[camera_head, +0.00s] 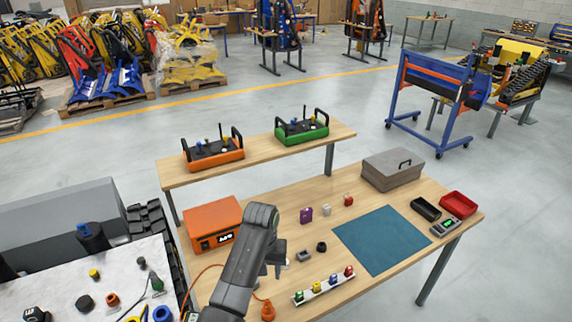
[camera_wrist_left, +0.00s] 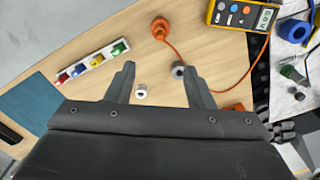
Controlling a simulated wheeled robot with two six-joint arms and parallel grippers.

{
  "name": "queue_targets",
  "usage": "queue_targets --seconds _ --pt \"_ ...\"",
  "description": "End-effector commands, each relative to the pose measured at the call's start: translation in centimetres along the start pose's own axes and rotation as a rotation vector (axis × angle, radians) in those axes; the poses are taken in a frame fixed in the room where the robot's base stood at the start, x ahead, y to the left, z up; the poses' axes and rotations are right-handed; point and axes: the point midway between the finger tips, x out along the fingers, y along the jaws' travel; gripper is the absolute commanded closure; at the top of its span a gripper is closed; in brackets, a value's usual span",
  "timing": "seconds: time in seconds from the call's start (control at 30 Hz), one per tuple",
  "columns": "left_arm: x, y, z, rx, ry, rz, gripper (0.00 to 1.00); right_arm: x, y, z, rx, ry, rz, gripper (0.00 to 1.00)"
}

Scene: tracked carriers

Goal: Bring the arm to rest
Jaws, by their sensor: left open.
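My left arm comes in from the bottom of the head view, and its gripper (camera_head: 276,258) is partly hidden behind the wrist, above the wooden table (camera_head: 375,285). In the left wrist view the gripper's two fingers (camera_wrist_left: 158,85) stand apart with nothing held between them. A small pale round part (camera_wrist_left: 141,91) and a grey ring-like part (camera_wrist_left: 178,70) show on the table in the gap between and beyond the fingers. My right gripper shows in neither view.
A white strip (camera_head: 325,285) with several coloured pieces lies near the front edge. An orange box (camera_head: 213,222) stands left of the arm, with an orange cabled plug (camera_head: 267,311) near it. A teal mat (camera_head: 382,240), grey case (camera_head: 393,169) and red tray (camera_head: 458,204) are at right.

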Motion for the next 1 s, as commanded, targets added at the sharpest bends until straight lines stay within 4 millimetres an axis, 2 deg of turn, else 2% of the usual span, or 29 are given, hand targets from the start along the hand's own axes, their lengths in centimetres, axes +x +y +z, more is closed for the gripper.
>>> queue_targets --seconds 0.13,0.23,0.4,0.53,0.67,0.8,1.0 --pt "1.0 -1.2 0.9 -0.014 0.008 0.005 0.52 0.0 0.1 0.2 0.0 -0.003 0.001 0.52" --pt "2.6 -3.4 2.5 -0.036 0.03 0.014 0.52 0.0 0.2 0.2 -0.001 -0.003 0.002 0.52" --pt "5.3 -8.5 7.3 -0.076 0.087 0.017 0.52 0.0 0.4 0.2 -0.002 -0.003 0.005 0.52" --pt "6.3 -12.2 11.7 -0.094 0.136 0.001 0.52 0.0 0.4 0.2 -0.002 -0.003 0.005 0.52" --pt "6.5 -15.4 16.4 -0.099 0.184 -0.025 0.52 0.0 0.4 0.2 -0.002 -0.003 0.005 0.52" --pt "5.5 -18.3 21.5 -0.089 0.231 -0.061 0.52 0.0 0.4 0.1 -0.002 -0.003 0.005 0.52" --pt "3.5 -20.4 26.5 -0.062 0.279 -0.1 0.52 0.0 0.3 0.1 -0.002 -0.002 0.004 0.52"
